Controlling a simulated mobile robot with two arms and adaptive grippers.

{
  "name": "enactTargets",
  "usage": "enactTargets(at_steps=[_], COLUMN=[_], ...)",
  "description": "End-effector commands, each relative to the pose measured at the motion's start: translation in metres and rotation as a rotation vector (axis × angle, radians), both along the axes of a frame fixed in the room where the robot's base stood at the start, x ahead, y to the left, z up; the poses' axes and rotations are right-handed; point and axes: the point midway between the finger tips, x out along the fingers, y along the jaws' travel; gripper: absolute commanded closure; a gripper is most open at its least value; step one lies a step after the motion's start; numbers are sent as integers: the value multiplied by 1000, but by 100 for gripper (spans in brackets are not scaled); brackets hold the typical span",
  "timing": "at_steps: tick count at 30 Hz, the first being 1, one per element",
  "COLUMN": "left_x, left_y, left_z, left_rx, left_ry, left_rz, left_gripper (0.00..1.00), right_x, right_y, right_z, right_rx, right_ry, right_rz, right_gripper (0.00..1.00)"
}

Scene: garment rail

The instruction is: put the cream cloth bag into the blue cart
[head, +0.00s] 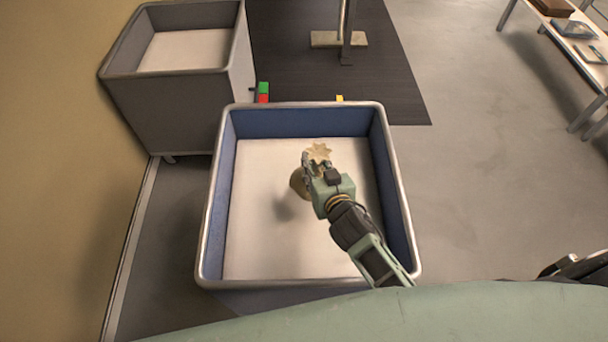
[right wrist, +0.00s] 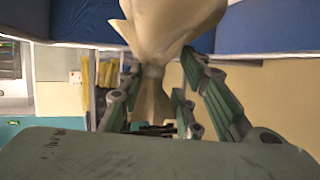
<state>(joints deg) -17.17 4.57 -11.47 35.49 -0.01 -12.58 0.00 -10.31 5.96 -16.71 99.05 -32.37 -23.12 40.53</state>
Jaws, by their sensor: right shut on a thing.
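The cream cloth bag (head: 319,152) is in my right gripper (head: 308,166), over the inside of the blue cart (head: 228,190). In the right wrist view the bag (right wrist: 170,28) shows large, and the fingers of my right gripper (right wrist: 153,85) are shut around its narrow gathered neck. The full body of the bag is partly hidden behind the gripper in the head view. A soft shadow lies on the cart's pale floor to the left below the bag. The bag appears held above that floor. My left gripper is not in view.
A grey cart (head: 168,95) stands behind to the left, close to the blue cart. A dark mat (head: 385,85) with a metal stand foot (head: 338,40) lies beyond. A table (head: 575,22) with items stands far right. The floor (head: 490,200) right of the blue cart is clear.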

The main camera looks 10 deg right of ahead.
Motion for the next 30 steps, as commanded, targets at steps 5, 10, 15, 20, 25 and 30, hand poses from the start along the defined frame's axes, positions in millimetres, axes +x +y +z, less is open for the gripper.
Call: enactTargets(at_steps=[5, 10, 15, 20, 25, 30], left_x=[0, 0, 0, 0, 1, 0], left_y=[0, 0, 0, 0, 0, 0], left_z=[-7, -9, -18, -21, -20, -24], left_rx=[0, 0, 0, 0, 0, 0], left_ry=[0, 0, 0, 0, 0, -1], left_rz=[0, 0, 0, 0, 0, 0], left_gripper=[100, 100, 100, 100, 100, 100], right_x=[23, 29, 29, 29, 29, 29], right_y=[22, 28, 28, 28, 28, 28], right_z=[-17, -24, -51, -62, -62, -65], right_rx=[2, 1, 0, 2, 1, 2], right_ry=[-5, -4, 0, -3, -4, -3], right_rz=[0, 2, 1, 1, 2, 1], right_gripper=[100, 100, 100, 100, 100, 100])
